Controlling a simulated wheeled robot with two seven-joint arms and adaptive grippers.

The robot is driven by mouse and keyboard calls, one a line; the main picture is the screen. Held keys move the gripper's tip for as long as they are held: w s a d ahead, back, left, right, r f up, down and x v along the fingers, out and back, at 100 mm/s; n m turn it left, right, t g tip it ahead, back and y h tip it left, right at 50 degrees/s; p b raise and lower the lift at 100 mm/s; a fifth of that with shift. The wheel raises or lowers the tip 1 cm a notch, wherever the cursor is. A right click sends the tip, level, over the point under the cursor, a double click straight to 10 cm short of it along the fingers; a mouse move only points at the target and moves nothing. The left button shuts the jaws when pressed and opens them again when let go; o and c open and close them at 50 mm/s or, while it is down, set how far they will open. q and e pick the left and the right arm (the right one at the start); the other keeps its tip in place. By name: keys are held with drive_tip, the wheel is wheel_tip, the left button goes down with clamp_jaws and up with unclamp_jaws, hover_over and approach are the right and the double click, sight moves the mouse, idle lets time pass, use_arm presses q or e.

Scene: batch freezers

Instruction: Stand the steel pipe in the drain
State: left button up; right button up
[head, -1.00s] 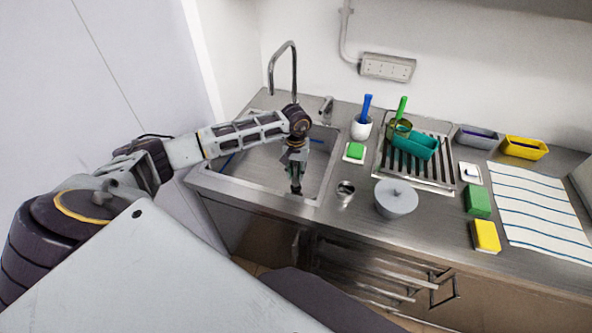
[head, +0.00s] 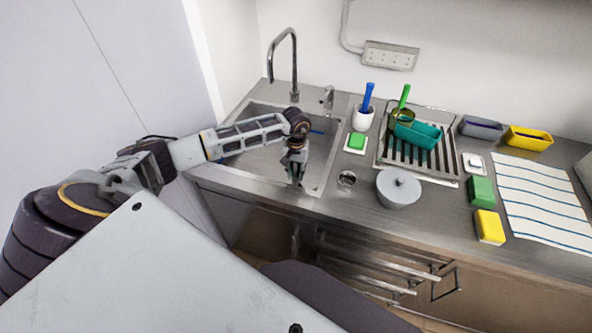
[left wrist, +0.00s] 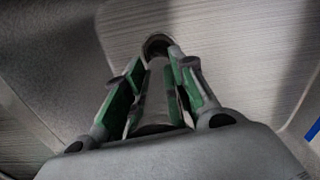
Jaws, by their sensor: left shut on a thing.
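My left gripper (head: 297,177) is over the front right part of the sink basin (head: 262,160). In the left wrist view its green-padded fingers are shut on the grey steel pipe (left wrist: 154,108), which points away from the palm. The dark round drain (left wrist: 157,45) in the sink floor lies right at the pipe's far end. I cannot tell whether that end is inside the drain or just above it. In the head view the gripper hides the pipe and the drain. My right gripper is not in view.
A tall faucet (head: 295,60) stands behind the sink. A small round metal cup (head: 347,179) and a grey lidded pot (head: 398,189) are on the counter to its right. Beyond are a drying rack (head: 440,177), sponges (head: 489,227) and a striped towel (head: 545,205).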

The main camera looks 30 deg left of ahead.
use_arm(q)
drive_tip(key=shift+b, duration=0.55)
idle(1.7)
drive_tip(key=shift+f+b, duration=0.6)
idle(0.6)
drive_tip(key=o, duration=0.6)
drive_tip(key=shift+r, duration=0.1)
drive_tip(key=shift+r+p, duration=2.45)
drive_tip(key=shift+r, duration=3)
drive_tip(key=shift+s+d+f, duration=0.1)
